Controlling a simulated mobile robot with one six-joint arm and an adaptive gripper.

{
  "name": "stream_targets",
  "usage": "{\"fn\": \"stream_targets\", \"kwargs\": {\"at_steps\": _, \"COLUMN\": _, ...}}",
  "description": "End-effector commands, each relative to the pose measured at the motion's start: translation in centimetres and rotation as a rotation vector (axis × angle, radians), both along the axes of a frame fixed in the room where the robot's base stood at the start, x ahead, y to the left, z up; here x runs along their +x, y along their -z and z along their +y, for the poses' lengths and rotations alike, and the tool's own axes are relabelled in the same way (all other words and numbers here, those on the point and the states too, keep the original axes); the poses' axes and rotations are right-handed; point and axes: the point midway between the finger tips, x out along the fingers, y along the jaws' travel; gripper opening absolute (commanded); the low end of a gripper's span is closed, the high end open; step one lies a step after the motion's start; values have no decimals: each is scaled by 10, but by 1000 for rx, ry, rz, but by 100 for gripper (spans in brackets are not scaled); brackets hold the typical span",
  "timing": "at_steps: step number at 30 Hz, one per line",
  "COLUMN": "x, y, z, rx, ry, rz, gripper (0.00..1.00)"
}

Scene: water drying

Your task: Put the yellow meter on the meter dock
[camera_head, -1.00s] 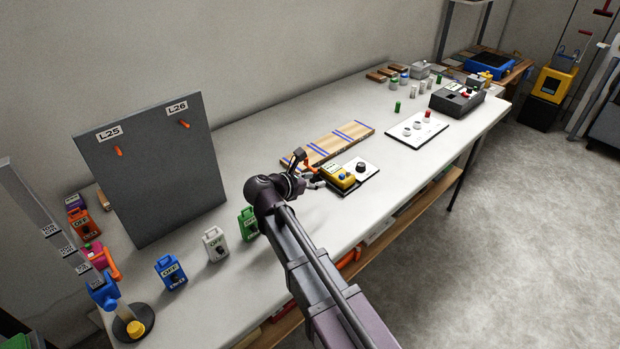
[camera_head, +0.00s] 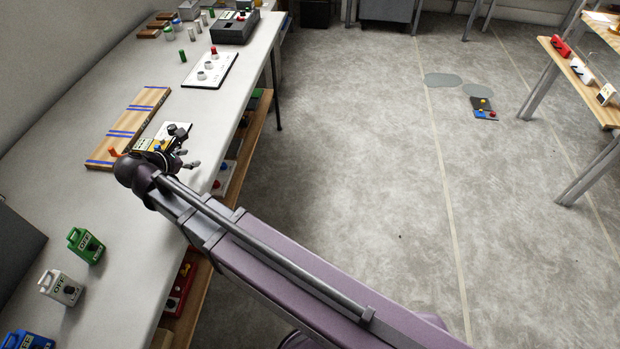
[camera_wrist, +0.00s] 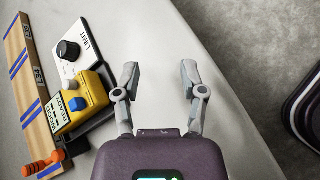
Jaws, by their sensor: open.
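The yellow meter (camera_wrist: 91,86), with a blue button and a READY label, stands left of my gripper in the wrist view. It seems to rest on a black base (camera_wrist: 104,112), beside a white panel (camera_wrist: 85,36) with a black knob and the word LIMIT; this looks like the meter dock. I cannot tell whether the meter is fully seated. In the head view my arm partly hides the meter (camera_head: 142,145) and the white panel (camera_head: 162,131). My gripper (camera_wrist: 159,75) is open and empty, apart from the meter, over the table's edge side.
A wooden board with blue stripes (camera_head: 128,128) lies behind the dock. An orange handle (camera_wrist: 45,164) is near its end. Grey patches (camera_head: 442,80) mark the open floor on the right.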

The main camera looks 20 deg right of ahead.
Motion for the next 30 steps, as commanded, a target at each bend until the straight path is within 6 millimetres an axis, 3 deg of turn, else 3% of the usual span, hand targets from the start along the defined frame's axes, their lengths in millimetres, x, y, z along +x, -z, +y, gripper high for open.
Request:
{"fn": "stream_targets", "kwargs": {"at_steps": 1, "x": 0, "y": 5, "z": -21, "rx": 50, "ry": 63, "rz": 3, "gripper": 54}}
{"fn": "stream_targets", "kwargs": {"at_steps": 3, "x": 1, "y": 11, "z": -45, "rx": 124, "ry": 152, "rz": 6, "gripper": 54}}
{"fn": "stream_targets", "kwargs": {"at_steps": 12, "x": -8, "y": 37, "z": -138, "rx": 420, "ry": 557, "rz": 0, "gripper": 54}}
{"fn": "stream_targets", "kwargs": {"at_steps": 21, "x": -31, "y": 57, "z": -216, "rx": 680, "ry": 989, "rz": -26, "gripper": 54}}
{"fn": "stream_targets", "kwargs": {"at_steps": 30, "x": -64, "y": 69, "z": -278, "rx": 905, "ry": 1441, "rz": -66, "gripper": 54}}
